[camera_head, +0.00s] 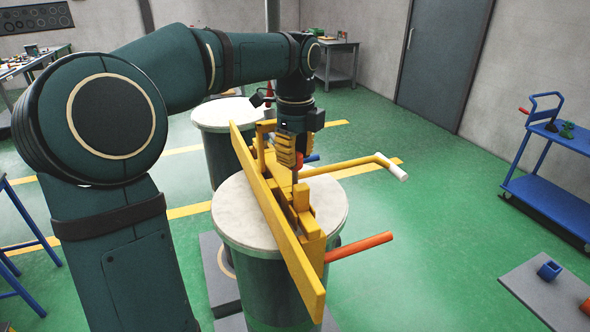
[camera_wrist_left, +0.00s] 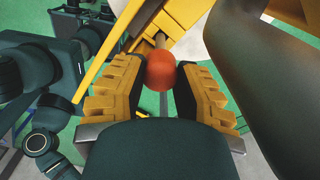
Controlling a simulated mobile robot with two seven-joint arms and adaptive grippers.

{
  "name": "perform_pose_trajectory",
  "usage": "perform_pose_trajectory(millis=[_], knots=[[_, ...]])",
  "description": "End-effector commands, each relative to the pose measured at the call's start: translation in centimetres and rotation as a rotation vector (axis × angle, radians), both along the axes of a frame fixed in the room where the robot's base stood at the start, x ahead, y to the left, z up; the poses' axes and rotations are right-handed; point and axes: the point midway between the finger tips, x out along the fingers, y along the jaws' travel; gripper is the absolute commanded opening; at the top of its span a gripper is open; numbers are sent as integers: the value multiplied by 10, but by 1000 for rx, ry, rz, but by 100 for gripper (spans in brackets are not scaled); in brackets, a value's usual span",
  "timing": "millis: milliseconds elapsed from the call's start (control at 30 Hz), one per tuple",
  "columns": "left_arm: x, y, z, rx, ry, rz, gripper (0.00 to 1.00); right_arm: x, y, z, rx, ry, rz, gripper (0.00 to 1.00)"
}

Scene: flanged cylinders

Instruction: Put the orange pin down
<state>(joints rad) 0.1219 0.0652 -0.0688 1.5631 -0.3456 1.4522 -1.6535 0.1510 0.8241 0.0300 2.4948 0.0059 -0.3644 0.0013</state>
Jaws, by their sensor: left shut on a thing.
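The orange pin (camera_wrist_left: 161,72) has a rounded orange-red head and sits between the two yellow-padded fingers of my left gripper (camera_wrist_left: 160,90) in the left wrist view. A grey shaft runs on from the head toward the yellow fixture. In the head view, the left gripper (camera_head: 290,157) is shut on the pin, pointing down above the yellow fixture (camera_head: 277,217) on the near drum. Only a bit of the orange head (camera_head: 299,161) shows beside the fingers. Whether the shaft's lower end sits in the fixture is hidden. My right gripper is not in view.
The fixture lies across the pale top of the near drum (camera_head: 235,214). An orange bar (camera_head: 358,246) and a yellow crank with a white grip (camera_head: 391,168) stick out to the right. Another drum (camera_head: 222,113) stands behind. A blue cart (camera_head: 548,190) is at right; green floor between is clear.

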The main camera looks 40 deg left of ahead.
Motion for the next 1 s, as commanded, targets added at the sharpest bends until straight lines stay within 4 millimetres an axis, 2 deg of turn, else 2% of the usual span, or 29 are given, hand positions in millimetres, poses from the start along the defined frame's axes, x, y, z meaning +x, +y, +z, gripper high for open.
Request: perform_pose_trajectory(millis=[100,233,667,700,733,1000], knots=[[-1,0,-21,0,4,1,0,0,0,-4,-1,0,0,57],[-1,0,-36,0,2,1,0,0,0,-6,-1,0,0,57],[0,0,-42,0,1,0,0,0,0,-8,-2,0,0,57],[0,0,-41,0,1,0,46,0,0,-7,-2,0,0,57],[0,0,-41,0,1,0,57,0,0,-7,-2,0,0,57],[0,0,-40,0,1,0,57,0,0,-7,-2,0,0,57]])
